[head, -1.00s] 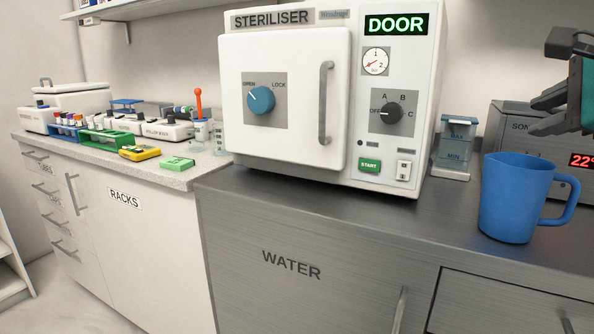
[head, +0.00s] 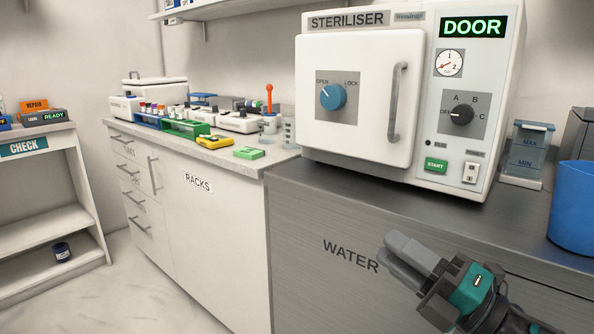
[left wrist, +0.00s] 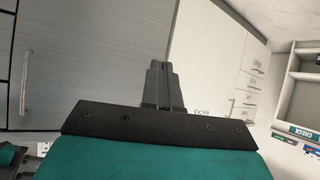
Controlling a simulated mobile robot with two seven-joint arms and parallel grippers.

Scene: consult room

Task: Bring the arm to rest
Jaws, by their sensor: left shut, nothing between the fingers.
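My right gripper (head: 396,252) is at the lower right of the head view, in front of the grey cabinet marked WATER. Its grey fingers point up and left and lie close to each other. The angle does not show whether they touch, and I see nothing held in them. My left gripper (left wrist: 162,70) shows in the left wrist view with its dark fingers together and nothing between them. White and grey cabinet fronts lie beyond it. The left arm is not in the head view.
The white steriliser (head: 355,150) stands closed on the grey cabinet (head: 320,230). A blue jug (head: 575,210) is at the right edge. The rack counter (head: 215,160) holds several small items. A CHECK shelf (head: 40,215) stands at left. Floor (head: 130,290) between them is clear.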

